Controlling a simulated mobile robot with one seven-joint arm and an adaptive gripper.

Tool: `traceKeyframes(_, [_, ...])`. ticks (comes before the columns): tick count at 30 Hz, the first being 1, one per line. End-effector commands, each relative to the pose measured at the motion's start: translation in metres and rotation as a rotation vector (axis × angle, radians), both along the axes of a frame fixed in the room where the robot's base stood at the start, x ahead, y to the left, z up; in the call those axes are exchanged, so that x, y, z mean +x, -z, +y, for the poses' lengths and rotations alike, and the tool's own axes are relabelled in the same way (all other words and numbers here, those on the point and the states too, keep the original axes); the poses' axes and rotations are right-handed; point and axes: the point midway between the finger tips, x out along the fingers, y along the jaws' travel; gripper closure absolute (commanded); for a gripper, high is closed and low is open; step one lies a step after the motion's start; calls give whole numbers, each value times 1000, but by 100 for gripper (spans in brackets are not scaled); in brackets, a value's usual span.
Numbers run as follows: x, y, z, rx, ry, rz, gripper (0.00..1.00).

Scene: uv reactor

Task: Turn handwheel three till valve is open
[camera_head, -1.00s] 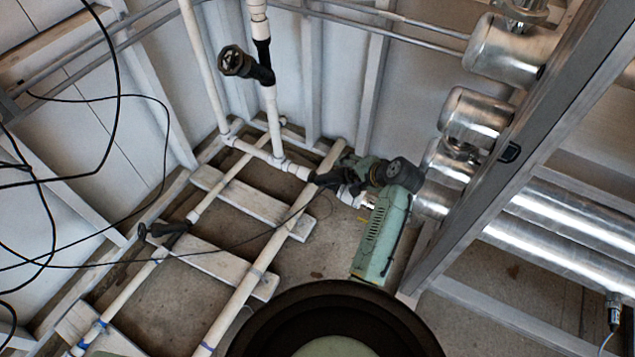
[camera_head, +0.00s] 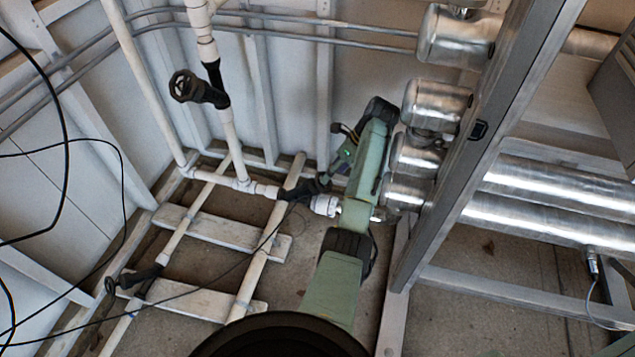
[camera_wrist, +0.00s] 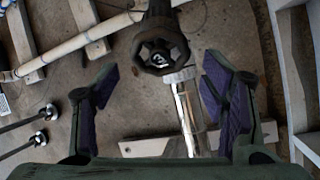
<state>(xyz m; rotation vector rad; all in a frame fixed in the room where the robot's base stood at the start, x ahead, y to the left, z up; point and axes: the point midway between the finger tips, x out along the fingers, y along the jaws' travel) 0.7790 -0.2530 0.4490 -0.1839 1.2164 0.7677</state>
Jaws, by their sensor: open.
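A dark handwheel (camera_wrist: 162,50) faces the camera in the wrist view, on a valve in a white and metal pipe run. No number on it is readable. My gripper (camera_wrist: 158,82) is open, its purple-padded fingers to the left and right of the wheel's near side, with visible gaps and no clear contact. In the head view my gripper (camera_head: 342,158) is down by the dark valve (camera_head: 312,187) at the end of the white pipe; my arm hides part of this area. Two other dark handwheels show: one on the upright pipe (camera_head: 184,86), one at lower left (camera_head: 111,284).
Shiny metal cylinders (camera_head: 437,105) and a grey steel post (camera_head: 490,120) stand close right of my arm. White pipes (camera_head: 248,270) lie over planks on the floor. A thin dark cable (camera_head: 215,277) crosses them. A ribbed wall is behind.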

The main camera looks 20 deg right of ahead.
Motion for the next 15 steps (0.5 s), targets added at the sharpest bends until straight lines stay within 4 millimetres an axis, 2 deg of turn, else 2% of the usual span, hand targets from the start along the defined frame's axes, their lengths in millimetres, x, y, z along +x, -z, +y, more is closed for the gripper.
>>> traceKeyframes(6, [4,34,17,1,-2,1,34])
traceKeyframes(15, [8,54,27,0,-2,-2,34])
